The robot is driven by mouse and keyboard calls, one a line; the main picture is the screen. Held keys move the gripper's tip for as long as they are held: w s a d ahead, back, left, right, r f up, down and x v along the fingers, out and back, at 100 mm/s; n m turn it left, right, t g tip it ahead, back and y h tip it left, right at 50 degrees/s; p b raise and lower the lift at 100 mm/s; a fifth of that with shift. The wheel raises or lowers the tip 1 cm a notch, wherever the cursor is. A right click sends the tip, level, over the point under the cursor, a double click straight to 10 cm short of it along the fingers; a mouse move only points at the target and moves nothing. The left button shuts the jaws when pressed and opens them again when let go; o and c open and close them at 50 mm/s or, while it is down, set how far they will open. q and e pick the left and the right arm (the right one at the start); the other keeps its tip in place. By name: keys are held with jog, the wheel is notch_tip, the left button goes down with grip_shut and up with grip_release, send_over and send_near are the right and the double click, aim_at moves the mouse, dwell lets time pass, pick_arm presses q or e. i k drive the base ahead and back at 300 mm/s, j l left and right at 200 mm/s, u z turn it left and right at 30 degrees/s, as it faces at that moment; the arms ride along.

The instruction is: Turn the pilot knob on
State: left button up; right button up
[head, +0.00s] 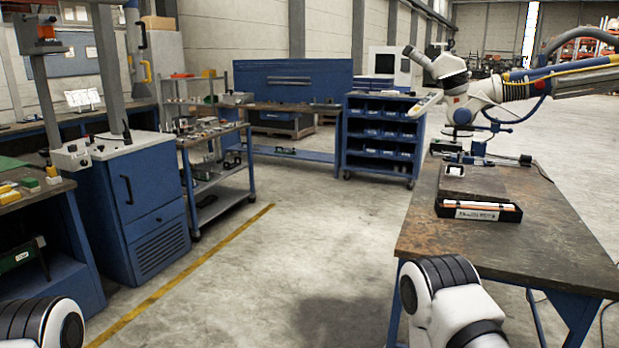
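I cannot make out a pilot knob for certain at this distance. A white control box (70,158) with small dark fittings sits on the blue cabinet (143,195) at the left; its details are too small to read. A white microscope head (450,72) on a jointed arm hangs over the worktable (450,225) at the right. Only rounded white and black parts of my arms show at the bottom left and bottom centre right. Both of my grippers are out of view.
A black tray (478,214) lies on the worktable. A blue bin rack (382,178), a blue bench (290,155) and a shelf cart (215,205) stand farther back. The concrete floor between cart and worktable is clear, with a yellow line (205,258) along it.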

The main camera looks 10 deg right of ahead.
aim_at(540, 84)
jog(key=i, duration=0.5)
jog(key=i+j+z, duration=0.15)
jog(key=i, duration=0.4)
jog(key=i+j, duration=0.1)
jog(key=i, duration=0.4)
jog(key=i+j+z, duration=0.1)
jog(key=i, duration=0.4)
jog(key=i+j+z, duration=0.1)
jog(key=i, duration=0.4)
jog(key=i+j, duration=0.3)
jog(key=i, duration=0.2)
jog(key=i+j+z, duration=0.15)
jog(key=i, duration=0.35)
jog(key=i+l+z, duration=0.3)
jog(key=i, duration=1.25)
jog(key=i+z, duration=0.35)
jog(key=i, duration=1.25)
jog(key=i+j+z, duration=0.15)
jog(key=i+z, duration=0.3)
jog(key=i+j+z, duration=0.3)
jog(key=z, duration=0.15)
jog(key=i+j+z, duration=0.85)
jog(key=j, duration=0.15)
jog(key=k, duration=0.1)
